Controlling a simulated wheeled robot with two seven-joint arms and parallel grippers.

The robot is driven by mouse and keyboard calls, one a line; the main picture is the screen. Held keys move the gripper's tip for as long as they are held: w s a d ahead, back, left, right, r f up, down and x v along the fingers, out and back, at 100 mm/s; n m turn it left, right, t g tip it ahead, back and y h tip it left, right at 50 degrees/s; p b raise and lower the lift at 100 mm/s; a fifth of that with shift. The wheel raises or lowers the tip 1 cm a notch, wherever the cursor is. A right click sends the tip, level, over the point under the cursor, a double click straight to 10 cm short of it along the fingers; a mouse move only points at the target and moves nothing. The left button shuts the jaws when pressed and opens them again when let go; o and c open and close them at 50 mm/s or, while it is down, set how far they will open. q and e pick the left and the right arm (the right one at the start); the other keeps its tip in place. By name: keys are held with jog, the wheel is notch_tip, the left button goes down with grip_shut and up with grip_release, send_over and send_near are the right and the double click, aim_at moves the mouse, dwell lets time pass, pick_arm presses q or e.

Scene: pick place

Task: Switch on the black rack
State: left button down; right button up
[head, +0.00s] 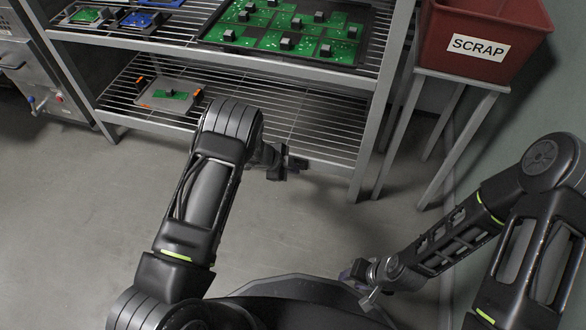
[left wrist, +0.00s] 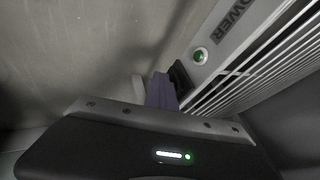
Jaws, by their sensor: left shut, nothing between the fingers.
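A grey metal rack (head: 385,105) with wire shelves stands ahead; I see no rack that is plainly black. In the left wrist view a grey rail of the rack (left wrist: 236,38) carries the word POWER and a round button (left wrist: 199,55) with a green centre and pale ring. My left gripper (head: 287,168) is in front of the lower shelf, shut and empty. In the left wrist view its fingers (left wrist: 168,90) are just below and left of the button, seemingly apart from it. The button cannot be made out in the head view. My right gripper (head: 362,284) is low, its jaws unclear.
A black tray of green circuit boards (head: 374,50) lies on the upper shelf. A grey fixture with a green board (head: 150,100) is on the lower shelf. A red SCRAP bin (head: 525,35) stands on a frame at right. The floor (head: 75,215) at left is clear.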

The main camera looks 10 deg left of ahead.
jog(key=shift+r, duration=0.25)
jog(key=shift+r, duration=0.15)
jog(key=shift+r+p, duration=0.6)
jog(key=shift+p, duration=0.2)
jog(key=shift+s, duration=0.2)
